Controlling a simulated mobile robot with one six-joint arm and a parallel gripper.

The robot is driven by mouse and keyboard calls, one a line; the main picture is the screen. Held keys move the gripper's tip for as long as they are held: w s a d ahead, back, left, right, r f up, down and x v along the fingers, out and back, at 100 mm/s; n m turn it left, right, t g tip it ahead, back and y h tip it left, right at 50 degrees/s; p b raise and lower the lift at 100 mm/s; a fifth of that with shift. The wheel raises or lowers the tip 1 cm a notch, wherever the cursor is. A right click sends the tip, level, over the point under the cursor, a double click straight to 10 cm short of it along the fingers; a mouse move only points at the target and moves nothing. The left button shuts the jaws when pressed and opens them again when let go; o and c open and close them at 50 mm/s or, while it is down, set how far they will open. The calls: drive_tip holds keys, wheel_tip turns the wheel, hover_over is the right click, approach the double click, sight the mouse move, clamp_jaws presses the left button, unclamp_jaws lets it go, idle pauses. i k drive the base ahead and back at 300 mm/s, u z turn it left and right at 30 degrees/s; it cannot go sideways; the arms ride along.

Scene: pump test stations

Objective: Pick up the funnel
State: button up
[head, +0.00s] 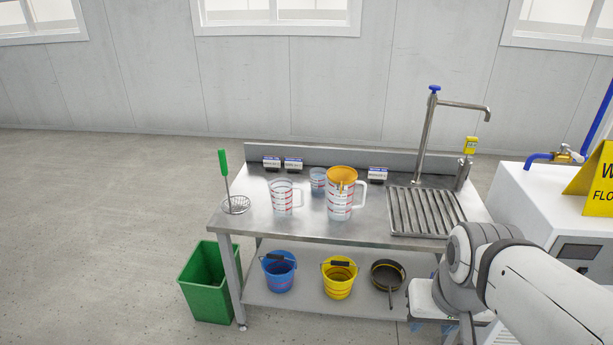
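The orange funnel (343,174) sits in the mouth of a large clear measuring jug (340,208) with red markings, on the steel bench. Its wide rim shows at the top of the jug; its lower part is inside the jug and hard to make out. My arm reaches in from the lower right corner, apart from the jug. My gripper is not in view.
The steel bench (320,228) also carries a smaller jug (281,197), a small beaker (318,180), label stands, a green-handled strainer (235,203), a drain rack (425,212) and a tall tap (427,135). Buckets and a pan sit on the lower shelf.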

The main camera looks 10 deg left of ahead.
sight(341, 175)
drive_tip(key=u, duration=0.05)
drive_tip(key=k, duration=0.45)
drive_tip(key=z, duration=0.3)
drive_tip(key=i, duration=1.3)
drive_tip(key=u, duration=0.8)
drive_tip(key=i, duration=0.7)
drive_tip(key=u, duration=0.6)
